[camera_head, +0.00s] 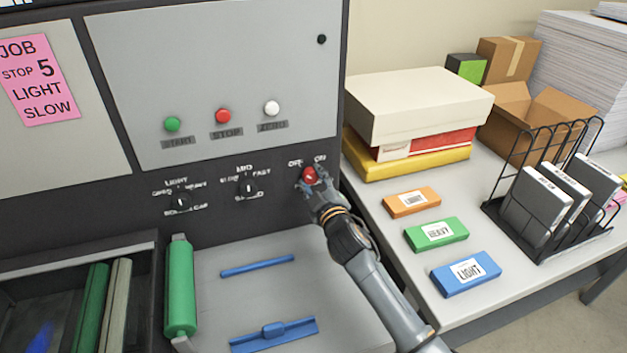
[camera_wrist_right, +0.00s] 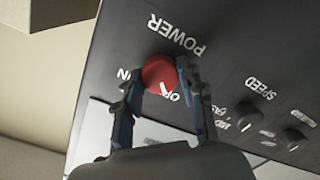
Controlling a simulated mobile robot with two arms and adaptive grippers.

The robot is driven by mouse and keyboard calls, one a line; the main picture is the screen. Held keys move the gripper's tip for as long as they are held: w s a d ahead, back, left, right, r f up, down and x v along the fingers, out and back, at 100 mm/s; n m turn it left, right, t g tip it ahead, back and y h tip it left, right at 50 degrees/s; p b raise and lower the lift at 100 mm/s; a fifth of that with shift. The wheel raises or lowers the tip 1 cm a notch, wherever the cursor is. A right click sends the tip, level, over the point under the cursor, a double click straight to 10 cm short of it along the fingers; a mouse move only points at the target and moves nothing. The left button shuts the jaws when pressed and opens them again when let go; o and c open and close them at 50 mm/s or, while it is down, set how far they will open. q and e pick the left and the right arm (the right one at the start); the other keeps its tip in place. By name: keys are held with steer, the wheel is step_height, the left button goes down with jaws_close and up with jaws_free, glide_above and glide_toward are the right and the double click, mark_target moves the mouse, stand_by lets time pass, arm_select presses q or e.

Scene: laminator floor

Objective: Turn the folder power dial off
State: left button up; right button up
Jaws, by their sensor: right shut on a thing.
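The red power dial (camera_head: 309,174) sits on the dark panel at the right end of the control row, with OFF printed at its upper left and ON at its upper right. It also shows in the right wrist view (camera_wrist_right: 157,73), where its white pointer mark lies close to the OFF lettering. My right gripper (camera_head: 312,184) is shut on the dial, with one finger on each side of it in the wrist view (camera_wrist_right: 158,80). The fingers partly hide the dial's edges. My left gripper is out of view.
Two black dials, a thickness-type dial (camera_head: 182,201) and a speed dial (camera_head: 248,187), are left of my gripper. Green, red and white buttons (camera_head: 222,116) are above. A side table (camera_head: 395,240) with coloured boxes and a wire rack (camera_head: 520,215) stands right.

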steer(key=o, duration=1.2)
steer(key=v, duration=1.2)
